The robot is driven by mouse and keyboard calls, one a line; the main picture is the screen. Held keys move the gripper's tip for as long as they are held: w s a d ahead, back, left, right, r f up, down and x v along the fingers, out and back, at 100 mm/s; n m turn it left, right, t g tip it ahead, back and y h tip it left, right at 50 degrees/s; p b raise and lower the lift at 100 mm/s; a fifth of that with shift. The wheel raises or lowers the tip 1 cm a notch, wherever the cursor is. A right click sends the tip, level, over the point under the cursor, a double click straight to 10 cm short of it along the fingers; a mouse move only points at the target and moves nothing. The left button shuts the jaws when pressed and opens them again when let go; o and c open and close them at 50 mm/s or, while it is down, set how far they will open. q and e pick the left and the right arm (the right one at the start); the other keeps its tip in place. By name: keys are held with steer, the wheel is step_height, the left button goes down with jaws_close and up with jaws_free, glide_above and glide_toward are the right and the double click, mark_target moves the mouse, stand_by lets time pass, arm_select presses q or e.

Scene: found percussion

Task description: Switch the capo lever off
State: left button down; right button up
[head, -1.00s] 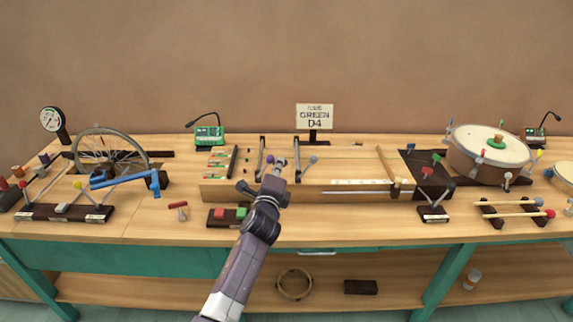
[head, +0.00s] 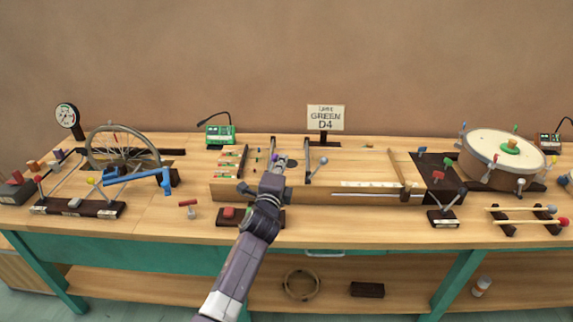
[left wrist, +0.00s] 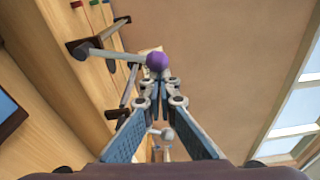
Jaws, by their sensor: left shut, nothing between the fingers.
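On the long wooden string board (head: 300,194) stand two dark capo bars, each with a lever. One lever has a purple knob (head: 275,157), the other a grey ball (head: 323,160). I cannot tell which one the task means. My left gripper (head: 282,163) is shut and empty, right at the purple-knobbed lever. In the left wrist view the purple knob (left wrist: 157,61) shows just past the shut fingertips (left wrist: 159,84), with its grey rod running left. Whether they touch I cannot tell. The arm hides part of the board. My right gripper is not in view.
A box with a red button (head: 228,213) lies before the board, partly behind my arm. A wheel (head: 122,149) with a blue crank stands left. A drum (head: 500,157) stands right. A sign (head: 325,117) and a green lamp box (head: 219,135) stand behind.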

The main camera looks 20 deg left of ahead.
arm_select(q)
steer(key=n, duration=0.1)
steer(key=a+n, duration=0.1)
steer(key=a+r, duration=0.1)
steer(key=shift+s+a+n, duration=0.1)
steer(key=shift+s+n, duration=0.25)
steer(key=shift+n, duration=0.05)
steer(key=shift+s+a+n+t+y+b, duration=0.15)
steer(key=shift+s+a+n+t+b, duration=0.1)
steer(key=shift+a+n, duration=0.85)
steer(key=shift+s+a+n+t+y+b, duration=0.2)
steer(key=shift+a+n, duration=0.5)
steer(key=shift+n, duration=0.65)
steer(key=shift+s+a+n+t+y+b, duration=0.15)
steer(key=shift+s+a+n+t, duration=0.15)
steer(key=shift+a+n, duration=0.8)
steer(key=shift+d+f+n, duration=0.1)
steer(key=shift+d+n, duration=0.05)
steer(key=shift+n, duration=0.1)
